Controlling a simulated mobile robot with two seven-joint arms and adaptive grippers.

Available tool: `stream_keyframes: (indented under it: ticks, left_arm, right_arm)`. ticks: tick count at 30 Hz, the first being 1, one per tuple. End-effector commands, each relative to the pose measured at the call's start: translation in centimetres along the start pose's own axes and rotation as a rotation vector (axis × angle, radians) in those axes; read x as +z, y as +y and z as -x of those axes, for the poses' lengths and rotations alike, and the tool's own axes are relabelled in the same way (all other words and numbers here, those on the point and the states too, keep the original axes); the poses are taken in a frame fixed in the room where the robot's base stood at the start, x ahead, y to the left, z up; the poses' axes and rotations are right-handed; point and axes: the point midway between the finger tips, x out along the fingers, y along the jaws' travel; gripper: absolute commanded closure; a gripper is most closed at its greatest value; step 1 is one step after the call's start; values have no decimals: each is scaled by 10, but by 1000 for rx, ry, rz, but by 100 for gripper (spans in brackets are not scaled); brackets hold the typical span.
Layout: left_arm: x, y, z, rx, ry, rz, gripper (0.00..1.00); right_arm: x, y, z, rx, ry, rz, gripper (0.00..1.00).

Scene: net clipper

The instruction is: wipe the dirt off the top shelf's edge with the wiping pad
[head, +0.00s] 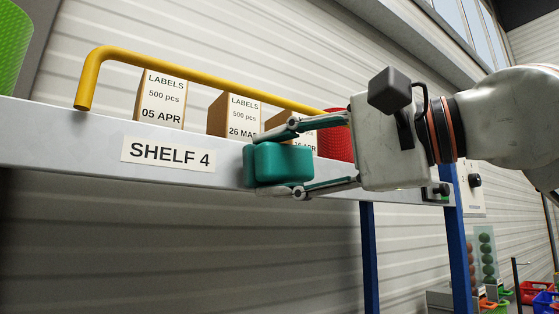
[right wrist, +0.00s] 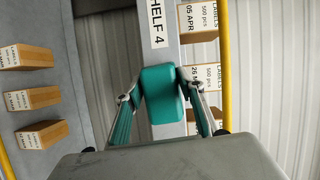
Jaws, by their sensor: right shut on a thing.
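The wiping pad (head: 272,164) is a rounded teal block. My right gripper (head: 294,158) is shut on it, one finger above and one below. The pad is at the grey front edge of the top shelf (head: 60,138), just right of the "SHELF 4" label (head: 168,152). I cannot tell whether it touches the edge. In the right wrist view, the pad (right wrist: 163,95) sits between the fingers (right wrist: 157,97) over the shelf edge (right wrist: 166,60). I see no clear dirt on the visible edge; the part behind the pad is hidden. My left gripper is not in view.
A yellow rail (head: 200,72) runs above the shelf edge. Label boxes (head: 160,100) stand behind it, with a red object (head: 337,143) partly hidden by my gripper. Blue posts (head: 368,255) stand below right. The right wrist view shows more boxes (right wrist: 38,98) on a lower surface.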

Motion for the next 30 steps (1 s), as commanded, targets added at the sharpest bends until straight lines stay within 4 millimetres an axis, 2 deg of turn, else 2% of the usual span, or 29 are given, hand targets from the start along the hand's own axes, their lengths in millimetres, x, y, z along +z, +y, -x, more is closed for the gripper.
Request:
stream_keyframes:
  ticks: [25, 30]
  left_arm:
    - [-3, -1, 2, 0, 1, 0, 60]
    - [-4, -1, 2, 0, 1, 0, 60]
  right_arm:
    - [-6, 0, -14, -1, 0, 1, 79]
    - [-10, 0, -12, -1, 1, -1, 79]
